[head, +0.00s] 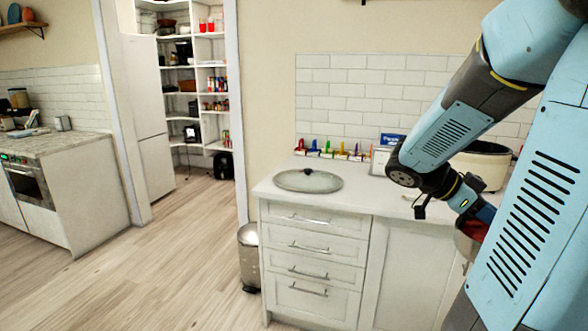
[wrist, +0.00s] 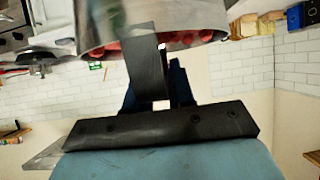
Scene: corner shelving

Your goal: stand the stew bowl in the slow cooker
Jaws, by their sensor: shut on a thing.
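The stew bowl (head: 465,243) is a metal bowl with red contents, low at the right of the head view and partly hidden by my arm. In the wrist view the bowl (wrist: 205,22) fills the top edge, with red chunks along its rim. My gripper (wrist: 160,75) is shut on the bowl's rim; in the head view my gripper (head: 484,212) is partly covered by my arm. The slow cooker (head: 489,168) is cream with a dark rim and stands on the counter behind my arm. Its inside is not visible. The bowl is apart from it, nearer me.
A glass lid (head: 308,180) lies on the counter (head: 352,193) at left. Several coloured items (head: 330,152) line the wall, with a framed card (head: 383,160) beside them. A bin (head: 249,257) stands left of the drawers. The counter between lid and card is clear.

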